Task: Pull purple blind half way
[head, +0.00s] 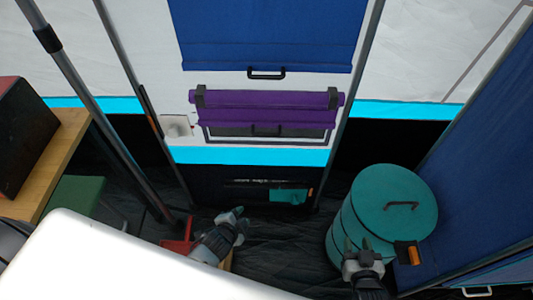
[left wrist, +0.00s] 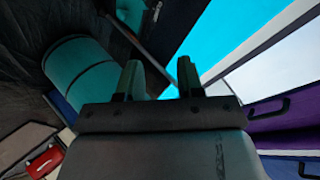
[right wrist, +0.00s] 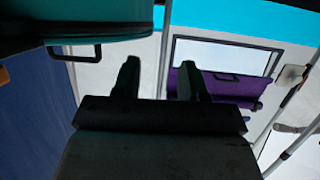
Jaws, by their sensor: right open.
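The purple blind (head: 265,98) is mostly rolled up over a small window in the white tent wall. Its black handle (head: 267,130) hangs at its lower edge, with the dark window showing around it. In the right wrist view the purple blind (right wrist: 225,88) and its handle (right wrist: 228,77) appear inverted, beyond the fingers. Part of the purple blind (left wrist: 295,140) shows at the right of the left wrist view. My left gripper (head: 236,218) is open and empty, below the blind. My right gripper (head: 362,247) is open and empty, by the teal barrel. Neither touches the blind.
A blue blind (head: 265,35) with a black handle hangs above the purple one. A teal barrel (head: 385,215) stands at the right, close to my right gripper. A wooden table (head: 65,140) is at the left. Grey tent poles (head: 75,75) flank the window.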

